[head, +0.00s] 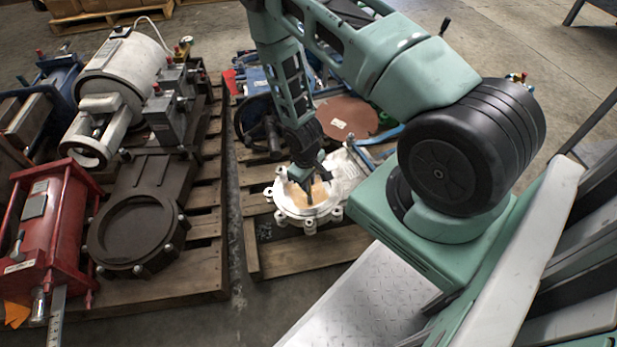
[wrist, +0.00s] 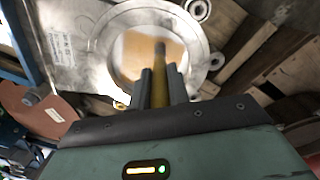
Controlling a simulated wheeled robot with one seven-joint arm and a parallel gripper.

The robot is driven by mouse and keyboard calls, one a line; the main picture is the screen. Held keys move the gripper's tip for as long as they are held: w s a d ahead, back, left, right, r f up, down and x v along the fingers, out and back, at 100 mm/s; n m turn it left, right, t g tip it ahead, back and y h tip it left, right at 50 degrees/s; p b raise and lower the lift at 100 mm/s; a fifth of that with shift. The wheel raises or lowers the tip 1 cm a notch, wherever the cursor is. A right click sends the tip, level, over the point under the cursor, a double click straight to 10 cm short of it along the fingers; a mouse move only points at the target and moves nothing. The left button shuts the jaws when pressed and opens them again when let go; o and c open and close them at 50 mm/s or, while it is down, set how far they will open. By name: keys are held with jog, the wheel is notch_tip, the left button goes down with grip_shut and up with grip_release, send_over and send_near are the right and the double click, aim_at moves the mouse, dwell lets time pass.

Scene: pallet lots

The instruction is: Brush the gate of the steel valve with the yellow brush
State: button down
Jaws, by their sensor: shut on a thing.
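The steel valve is a pale metal body with a round, lugged flange (head: 283,206) on the middle pallet; the flange ring also shows in the wrist view (wrist: 104,62). Inside the ring is its tan gate (wrist: 132,48). My gripper (head: 308,184) points down over the flange. In the wrist view my gripper (wrist: 159,76) is shut on the yellow brush (wrist: 159,92). The brush's darker tip lies over the gate near its right side. I cannot tell whether it touches. In the head view the brush is too small to make out clearly.
A dark valve with a round face (head: 135,228) lies on the left pallet, beside a red frame unit (head: 48,232) and a white motor (head: 122,68). A brown disc (head: 346,116) and blue parts lie behind the steel valve. A narrow floor gap separates the pallets.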

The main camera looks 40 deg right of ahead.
jog(key=shift+p, duration=0.3)
jog(key=shift+s+d, duration=0.2)
jog(key=shift+d, duration=0.35)
jog(key=shift+s+d, duration=0.15)
jog(key=shift+d, duration=0.4)
notch_tip(320, 180, up, 6)
jog(key=p, duration=0.5)
jog(key=shift+a, duration=0.25)
jog(key=shift+w, duration=0.1)
jog(key=shift+a+r+p, duration=0.1)
jog(key=shift+r+p, duration=1.4)
